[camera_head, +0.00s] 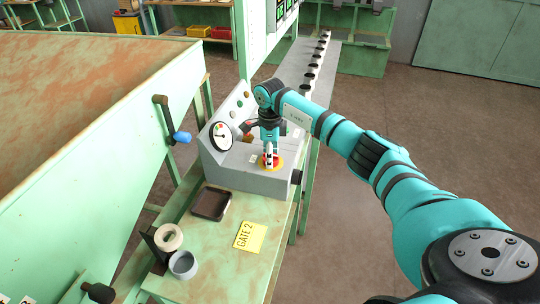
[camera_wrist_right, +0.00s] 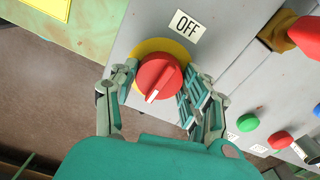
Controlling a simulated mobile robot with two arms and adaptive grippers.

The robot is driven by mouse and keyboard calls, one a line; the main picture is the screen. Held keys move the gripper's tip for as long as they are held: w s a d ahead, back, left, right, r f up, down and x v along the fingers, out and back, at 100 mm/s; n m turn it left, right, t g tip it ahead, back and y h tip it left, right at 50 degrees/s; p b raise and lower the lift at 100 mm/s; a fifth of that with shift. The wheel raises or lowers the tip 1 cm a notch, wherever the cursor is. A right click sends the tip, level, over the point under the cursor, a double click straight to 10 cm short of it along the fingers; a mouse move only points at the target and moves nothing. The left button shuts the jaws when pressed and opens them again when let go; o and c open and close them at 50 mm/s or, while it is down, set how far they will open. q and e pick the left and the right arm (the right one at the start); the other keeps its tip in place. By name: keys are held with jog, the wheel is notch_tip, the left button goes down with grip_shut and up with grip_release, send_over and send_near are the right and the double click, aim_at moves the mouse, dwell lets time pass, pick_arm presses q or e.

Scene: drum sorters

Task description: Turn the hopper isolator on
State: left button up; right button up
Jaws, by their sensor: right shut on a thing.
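The isolator is a red rotary knob (camera_wrist_right: 157,74) on a yellow disc (camera_wrist_right: 141,49), set in a grey control box (camera_head: 226,172). A white label (camera_wrist_right: 185,25) reading OFF sits beside the disc in the right wrist view. The knob's white mark is on the side away from that label, toward my palm. My right gripper (camera_wrist_right: 160,82) has its fingers on either side of the knob and is shut on it. In the head view my right gripper (camera_head: 270,153) covers part of the knob and disc. My left gripper is out of view.
The box carries a round gauge (camera_head: 221,136), a green button (camera_wrist_right: 248,122) and red buttons (camera_wrist_right: 281,140). A dark tray (camera_head: 211,203), a yellow GATE 2 card (camera_head: 250,236) and a grey cup (camera_head: 183,265) are on the green bench.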

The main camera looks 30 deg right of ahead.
jog(key=m+b, duration=0.1)
jog(key=m, duration=0.2)
jog(key=m+b, duration=0.1)
jog(key=m, duration=0.7)
jog(key=shift+w+d+m+b, duration=0.1)
jog(key=shift+m+b, duration=0.2)
jog(key=m, duration=0.4)
jog(key=shift+m, duration=0.3)
jog(key=o, duration=1.2)
jog(key=shift+c, duration=0.2)
